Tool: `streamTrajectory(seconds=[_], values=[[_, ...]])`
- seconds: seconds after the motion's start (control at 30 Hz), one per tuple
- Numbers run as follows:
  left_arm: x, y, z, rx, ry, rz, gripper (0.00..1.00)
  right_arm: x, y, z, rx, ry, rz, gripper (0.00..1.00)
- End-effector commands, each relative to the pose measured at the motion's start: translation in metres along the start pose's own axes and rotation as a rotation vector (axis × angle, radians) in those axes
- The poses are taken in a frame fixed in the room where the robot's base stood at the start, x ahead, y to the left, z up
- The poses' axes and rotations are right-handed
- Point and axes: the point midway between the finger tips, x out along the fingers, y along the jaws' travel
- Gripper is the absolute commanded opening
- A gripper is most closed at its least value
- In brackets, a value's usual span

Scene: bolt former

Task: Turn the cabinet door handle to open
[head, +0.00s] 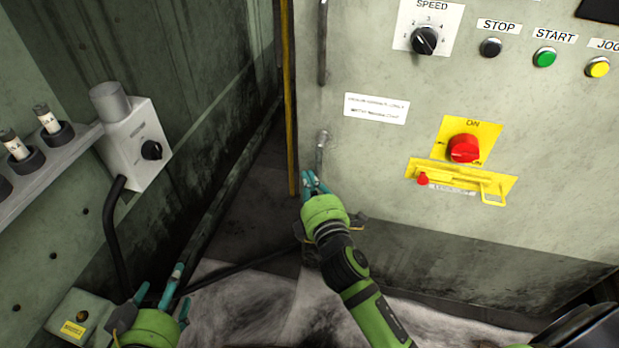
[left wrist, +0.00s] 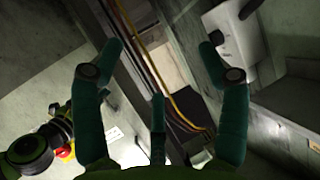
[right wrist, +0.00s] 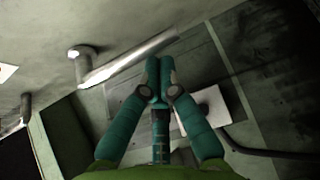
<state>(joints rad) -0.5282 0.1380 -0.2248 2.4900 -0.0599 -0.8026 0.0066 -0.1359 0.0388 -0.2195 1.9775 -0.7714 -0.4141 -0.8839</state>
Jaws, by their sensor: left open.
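The cabinet door handle (head: 321,150) is a short grey metal lever near the left edge of the cabinet front (head: 390,160). It points roughly upright in the head view and shows as a pale bar in the right wrist view (right wrist: 130,60). My right gripper (head: 314,183) is at the handle's lower end. In the right wrist view its fingertips (right wrist: 159,66) are together with nothing visible between them, close beside the bar; I cannot tell whether they touch it. My left gripper (head: 162,285) is low at the left, open and empty, as the left wrist view (left wrist: 162,48) shows.
A yellow bar (head: 288,100) runs beside the cabinet's left edge. The panel carries a red knob (head: 463,148) on a yellow plate and several buttons. A grey switch box (head: 135,145) with a black cable stands at the left. Dark floor lies between box and cabinet.

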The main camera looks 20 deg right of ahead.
Motion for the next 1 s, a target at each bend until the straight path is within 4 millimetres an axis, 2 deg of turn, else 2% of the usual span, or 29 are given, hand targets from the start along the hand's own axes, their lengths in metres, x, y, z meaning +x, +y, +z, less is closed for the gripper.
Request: streamTrajectory(seconds=[0.5, 1.0], values=[[-0.012, -0.01, 0.057, -0.019, -0.285, -0.017, 0.75, -0.001, 0.0, 0.002, -0.032, 0.0, -0.019, 0.0], [-0.028, -0.015, 0.102, -0.036, -0.509, -0.025, 0.75, -0.003, 0.0, 0.005, -0.062, 0.0, -0.036, 0.0]])
